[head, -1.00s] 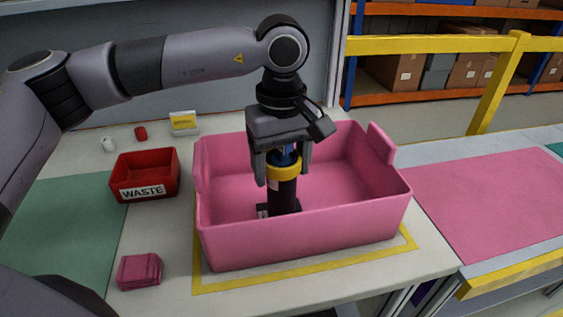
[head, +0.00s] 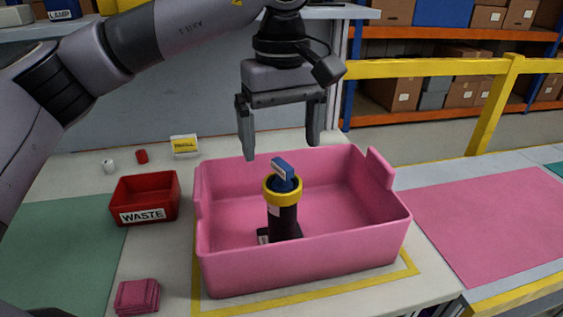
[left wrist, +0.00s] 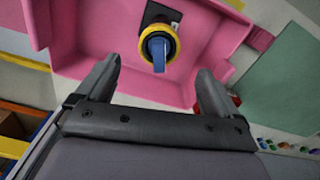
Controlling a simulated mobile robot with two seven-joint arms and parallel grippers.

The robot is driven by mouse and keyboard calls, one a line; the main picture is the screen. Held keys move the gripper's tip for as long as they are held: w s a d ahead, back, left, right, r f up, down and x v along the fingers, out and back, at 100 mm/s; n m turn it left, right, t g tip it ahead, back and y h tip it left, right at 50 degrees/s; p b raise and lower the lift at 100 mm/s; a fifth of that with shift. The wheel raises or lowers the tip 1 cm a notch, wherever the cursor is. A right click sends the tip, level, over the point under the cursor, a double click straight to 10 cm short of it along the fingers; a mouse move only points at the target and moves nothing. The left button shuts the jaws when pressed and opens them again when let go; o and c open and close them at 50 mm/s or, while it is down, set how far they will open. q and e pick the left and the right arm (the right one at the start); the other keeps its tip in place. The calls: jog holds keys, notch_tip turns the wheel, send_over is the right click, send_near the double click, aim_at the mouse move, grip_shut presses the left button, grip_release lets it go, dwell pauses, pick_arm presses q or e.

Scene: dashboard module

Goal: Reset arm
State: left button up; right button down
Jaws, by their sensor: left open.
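My left gripper (head: 281,142) is open and empty in the head view, raised above the pink bin. Below it, a black cylindrical module with a yellow collar (head: 283,190) and a blue knob (head: 283,171) stands upright inside the pink bin (head: 310,262). The module is apart from the fingers. In the left wrist view, the blue knob (left wrist: 158,54) and yellow collar (left wrist: 170,36) show beyond the open fingers of the left gripper (left wrist: 155,80). My right gripper is not in view.
A red WASTE box (head: 145,198) stands left of the bin, with folded pink cloths (head: 137,296) in front. Small white and red items and a yellow-labelled box (head: 184,145) are behind. A yellow rail (head: 430,68) and a pink mat (head: 490,220) lie to the right.

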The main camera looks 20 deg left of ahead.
pick_arm(q)
jog(key=shift+r, duration=1)
